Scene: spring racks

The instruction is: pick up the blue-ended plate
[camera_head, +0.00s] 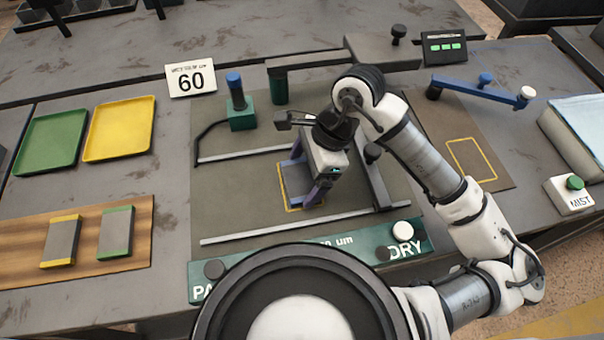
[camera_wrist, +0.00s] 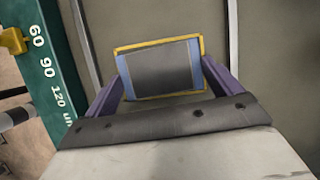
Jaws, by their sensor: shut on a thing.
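The blue-ended plate (camera_head: 292,178) is grey and lies flat at the yellow-outlined square (camera_head: 284,194) on the dark bed in the middle of the bench. In the wrist view the plate (camera_wrist: 160,68) shows its blue left and right ends, with the yellow outline (camera_wrist: 158,42) around it. My gripper (camera_head: 298,183) points down at it with purple fingers, one at each blue end. In the wrist view my gripper (camera_wrist: 164,76) is shut on the plate by those ends. I cannot tell whether the plate is lifted off the bed.
Rails (camera_head: 290,228) border the bed, with a green block and blue-topped post (camera_head: 238,108) behind left. A yellow-ended plate (camera_head: 61,242) and green-ended plate (camera_head: 116,232) lie on a wooden board. Green (camera_head: 52,142) and yellow (camera_head: 119,128) trays are empty.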

